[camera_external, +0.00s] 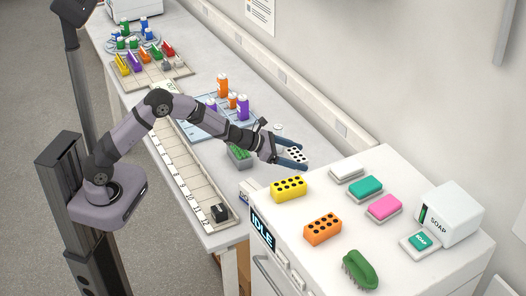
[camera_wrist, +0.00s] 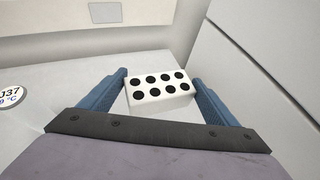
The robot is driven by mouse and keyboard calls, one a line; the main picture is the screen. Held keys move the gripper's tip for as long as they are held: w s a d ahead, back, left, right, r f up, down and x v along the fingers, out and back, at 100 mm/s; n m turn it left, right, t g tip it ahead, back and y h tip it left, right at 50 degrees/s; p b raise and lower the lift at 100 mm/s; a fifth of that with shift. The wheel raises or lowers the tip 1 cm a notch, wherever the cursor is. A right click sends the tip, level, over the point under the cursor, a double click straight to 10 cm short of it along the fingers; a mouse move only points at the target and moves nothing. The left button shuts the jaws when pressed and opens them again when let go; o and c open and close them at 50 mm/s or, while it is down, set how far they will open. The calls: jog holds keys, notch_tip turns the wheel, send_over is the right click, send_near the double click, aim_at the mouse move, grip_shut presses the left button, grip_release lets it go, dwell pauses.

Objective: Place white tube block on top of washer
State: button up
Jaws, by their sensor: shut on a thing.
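The white tube block (camera_external: 296,155), with rows of black holes, is between the blue fingers of my gripper (camera_external: 291,153) in the external view. The wrist view shows the white tube block (camera_wrist: 160,92) held between both fingers (camera_wrist: 161,98), with its holed face toward the camera. My gripper is shut on it. In the external view the block appears near the back left edge of the white washer (camera_external: 328,195), whose front display reads IDLE. I cannot tell its exact height or whether it is over the washer top.
On the washer top are a yellow block (camera_external: 289,189), an orange block (camera_external: 322,229), a white pad (camera_external: 349,170), teal (camera_external: 366,187) and pink (camera_external: 384,207) sponges, a green brush (camera_external: 359,270) and a soap dispenser (camera_external: 450,213). Bare top lies between them. The wall (camera_external: 420,70) is behind.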

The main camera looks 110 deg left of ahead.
jog(key=shift+r, duration=0.3)
